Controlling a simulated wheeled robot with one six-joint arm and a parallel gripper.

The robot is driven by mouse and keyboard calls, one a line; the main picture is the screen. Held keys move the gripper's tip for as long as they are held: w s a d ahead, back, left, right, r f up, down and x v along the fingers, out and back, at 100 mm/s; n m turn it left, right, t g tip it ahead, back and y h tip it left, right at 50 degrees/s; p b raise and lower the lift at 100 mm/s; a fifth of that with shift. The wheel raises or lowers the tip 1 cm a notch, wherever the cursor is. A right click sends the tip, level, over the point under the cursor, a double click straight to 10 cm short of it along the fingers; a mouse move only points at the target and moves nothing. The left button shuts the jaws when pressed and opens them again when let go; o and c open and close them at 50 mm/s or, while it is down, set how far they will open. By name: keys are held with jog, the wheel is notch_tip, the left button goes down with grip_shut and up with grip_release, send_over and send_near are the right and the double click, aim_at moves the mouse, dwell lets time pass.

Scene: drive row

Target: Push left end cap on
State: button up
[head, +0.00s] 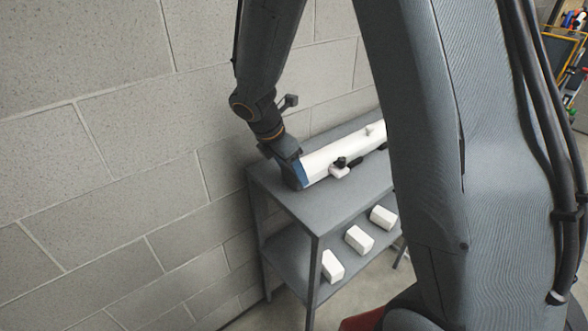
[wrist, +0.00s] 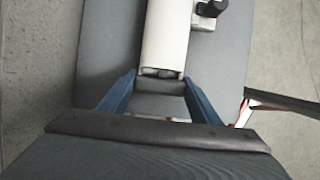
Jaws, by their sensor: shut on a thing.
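A long white housing (head: 340,151) lies on the grey bench top, and its near end shows in the wrist view (wrist: 166,35). My gripper (head: 298,174) is at the left end of the housing in the head view. In the wrist view my gripper (wrist: 159,82) has its two blue fingers on either side of a dark grey end cap (wrist: 160,87) and is shut on it. The cap is roughly in line with the housing, right at its end. A dark opening shows at the housing's end edge. I cannot tell whether the cap is seated.
A black knob on a white block (wrist: 207,12) sits beside the housing. The bench (head: 345,204) has a lower shelf with white blocks (head: 359,239). A block wall (head: 120,150) stands behind. A red and black object (wrist: 255,103) shows beyond the bench edge.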

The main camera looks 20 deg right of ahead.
jog(key=o, duration=1.5)
jog(key=shift+o, duration=0.2)
jog(key=v, duration=0.7)
jog(key=shift+a+r+b, duration=0.15)
jog(key=shift+r+b, duration=0.2)
jog(key=shift+b, duration=0.1)
jog(key=shift+s, duration=0.1)
jog(key=s+d+f+m+y, duration=0.1)
jog(key=s+m, duration=0.4)
jog(key=m, duration=0.1)
jog(key=s+d+f+m+y, duration=0.1)
jog(key=s+d+m, duration=0.1)
jog(key=s+m, duration=0.3)
jog(key=s+d+f+m+y, duration=0.1)
jog(key=s+f+m, duration=0.1)
jog(key=s+m, duration=0.3)
jog(key=shift+d+m+g+y, duration=0.15)
jog(key=shift+m+y, duration=0.05)
jog(key=shift+m, duration=0.9)
jog(key=shift+d+m+g+y, duration=0.15)
jog(key=shift+d+m+y, duration=0.05)
jog(key=shift+m, duration=0.9)
jog(key=shift+s+f+m, duration=0.15)
jog(key=shift+s+m, duration=0.45)
jog(key=shift+m, duration=0.4)
